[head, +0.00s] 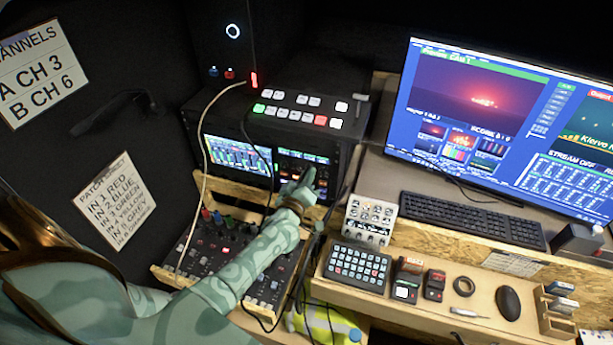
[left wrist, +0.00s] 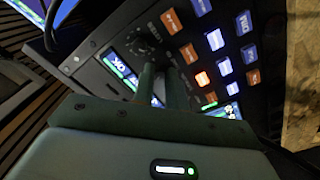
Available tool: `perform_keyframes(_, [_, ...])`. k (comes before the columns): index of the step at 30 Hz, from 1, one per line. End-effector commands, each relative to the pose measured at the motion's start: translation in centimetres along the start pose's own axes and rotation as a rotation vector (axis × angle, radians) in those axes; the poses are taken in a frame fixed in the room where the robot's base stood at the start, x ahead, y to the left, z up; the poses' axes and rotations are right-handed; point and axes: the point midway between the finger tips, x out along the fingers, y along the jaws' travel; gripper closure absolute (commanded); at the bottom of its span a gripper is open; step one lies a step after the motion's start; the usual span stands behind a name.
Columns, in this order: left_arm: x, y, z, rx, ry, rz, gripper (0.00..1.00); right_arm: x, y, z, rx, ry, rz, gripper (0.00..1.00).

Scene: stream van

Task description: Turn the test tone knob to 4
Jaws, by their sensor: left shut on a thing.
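My left arm reaches in from the lower left in the head view. Its gripper (head: 303,185) is at the front of a black rack unit (head: 336,160) with small lit screens. In the left wrist view my left gripper (left wrist: 163,72) has its fingers close together against the panel, shut on a dark knob (left wrist: 149,46) beside a ring of small scale marks. The knob is mostly hidden by the fingers, and its pointer and number cannot be read. My right gripper is not in view.
Lit buttons (left wrist: 203,78) sit close beside the fingers. A switcher panel (head: 297,112) lies on top of the rack. A mixer (head: 222,250) with knobs and loose cables lies below my arm. A keypad (head: 357,267) and keyboard (head: 472,221) are to the right.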

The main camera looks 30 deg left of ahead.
Motion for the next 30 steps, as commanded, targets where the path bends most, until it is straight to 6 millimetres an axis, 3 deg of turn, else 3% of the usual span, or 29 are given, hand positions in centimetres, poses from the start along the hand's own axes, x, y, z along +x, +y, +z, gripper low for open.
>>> perform_keyframes(9, [0.0, -0.04, -0.03, -0.118, 0.0, 0.0, 1.0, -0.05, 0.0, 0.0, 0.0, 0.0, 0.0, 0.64])
perform_keyframes(25, [0.0, -0.05, -0.04, -0.142, 0.001, -0.001, 1.0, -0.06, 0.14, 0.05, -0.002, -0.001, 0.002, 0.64])
perform_keyframes(26, [0.0, -0.05, -0.04, -0.142, 0.001, -0.001, 0.83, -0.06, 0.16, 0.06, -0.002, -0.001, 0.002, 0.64])
perform_keyframes(28, [0.0, -0.05, -0.04, -0.142, 0.001, 0.0, 0.64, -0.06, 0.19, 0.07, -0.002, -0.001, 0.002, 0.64])
perform_keyframes(30, [0.0, -0.04, -0.03, -0.142, 0.001, 0.0, 0.64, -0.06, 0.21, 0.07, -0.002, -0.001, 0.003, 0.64])
